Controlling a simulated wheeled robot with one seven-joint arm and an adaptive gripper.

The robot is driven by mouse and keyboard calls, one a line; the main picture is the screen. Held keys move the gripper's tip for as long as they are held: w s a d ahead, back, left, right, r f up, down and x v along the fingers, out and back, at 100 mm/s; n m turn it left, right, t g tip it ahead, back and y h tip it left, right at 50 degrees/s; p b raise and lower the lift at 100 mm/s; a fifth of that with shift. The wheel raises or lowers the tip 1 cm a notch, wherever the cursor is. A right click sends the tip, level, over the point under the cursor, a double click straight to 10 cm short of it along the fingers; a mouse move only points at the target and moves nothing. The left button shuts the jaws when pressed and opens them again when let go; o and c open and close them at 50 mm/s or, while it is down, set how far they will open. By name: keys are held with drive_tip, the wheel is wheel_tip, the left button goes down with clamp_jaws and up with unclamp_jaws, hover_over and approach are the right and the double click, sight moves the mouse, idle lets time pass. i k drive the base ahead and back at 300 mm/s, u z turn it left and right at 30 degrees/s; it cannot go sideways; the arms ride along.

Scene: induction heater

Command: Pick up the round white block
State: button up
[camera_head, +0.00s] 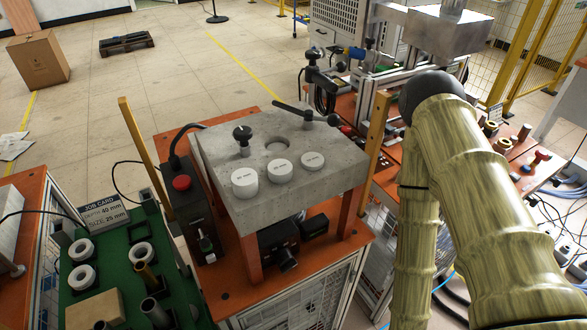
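The left block (245,183) is the tallest, the middle block (280,171) is lower, and the right block (313,161) is the flattest. Each has a small dark label on top, too small to read. A round recess (277,144) lies in the slab behind them. My arm shows at the right of the picture, apart from the slab and the blocks. My gripper is not in view.
A black-knobbed clamp (243,138) and a lever handle (307,118) stand on the slab. A yellow post (377,135) rises between slab and arm. A control box with a red button (181,183) is at left. White rings (81,277) lie on a green mat.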

sight(309, 160)
drive_tip(key=k, duration=1)
drive_tip(key=z, duration=2.25)
drive_tip(key=i, duration=1.45)
drive_tip(key=u, duration=3.25)
